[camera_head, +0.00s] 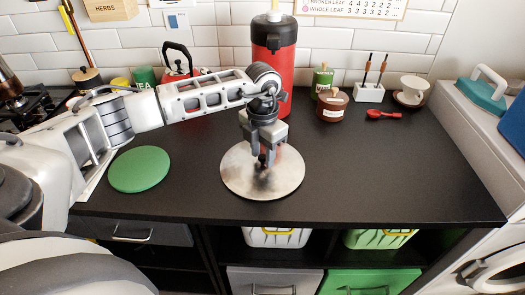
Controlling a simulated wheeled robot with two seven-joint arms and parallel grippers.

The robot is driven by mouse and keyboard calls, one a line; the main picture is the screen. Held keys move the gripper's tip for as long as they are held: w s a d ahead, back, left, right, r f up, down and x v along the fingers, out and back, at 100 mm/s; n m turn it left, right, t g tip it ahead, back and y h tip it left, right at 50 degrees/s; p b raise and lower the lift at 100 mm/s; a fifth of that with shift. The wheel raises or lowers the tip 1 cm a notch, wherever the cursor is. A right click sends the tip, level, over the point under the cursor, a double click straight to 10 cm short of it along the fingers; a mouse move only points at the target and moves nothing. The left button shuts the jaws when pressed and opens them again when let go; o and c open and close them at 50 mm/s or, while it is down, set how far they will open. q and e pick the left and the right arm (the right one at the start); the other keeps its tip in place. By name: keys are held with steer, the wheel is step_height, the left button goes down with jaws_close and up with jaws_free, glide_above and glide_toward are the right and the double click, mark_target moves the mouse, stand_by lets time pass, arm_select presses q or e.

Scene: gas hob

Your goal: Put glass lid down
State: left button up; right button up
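The glass lid (240,179) is a round, greyish, shiny disc over the front middle of the black counter. My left gripper (266,160) points down over its centre, with its fingers close together at the knob. The fingers look shut on the knob, which they mostly hide. The lid looks level and low, but I cannot tell whether it touches the counter. My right gripper is not in view.
A tall red and black dispenser (273,60) stands behind the lid. A green round mat (139,169) lies to the left. A brown jar (332,104), a red spoon (383,114) and a cup (413,87) stand at the back right. The counter's right front is clear.

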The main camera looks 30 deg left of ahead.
mark_target(262, 157)
arm_select(q)
steer(key=shift+r, duration=0.25)
step_height(262, 157, up, 12)
steer(key=shift+b, duration=0.35)
steer(key=shift+f, duration=0.1)
stand_by(0.5)
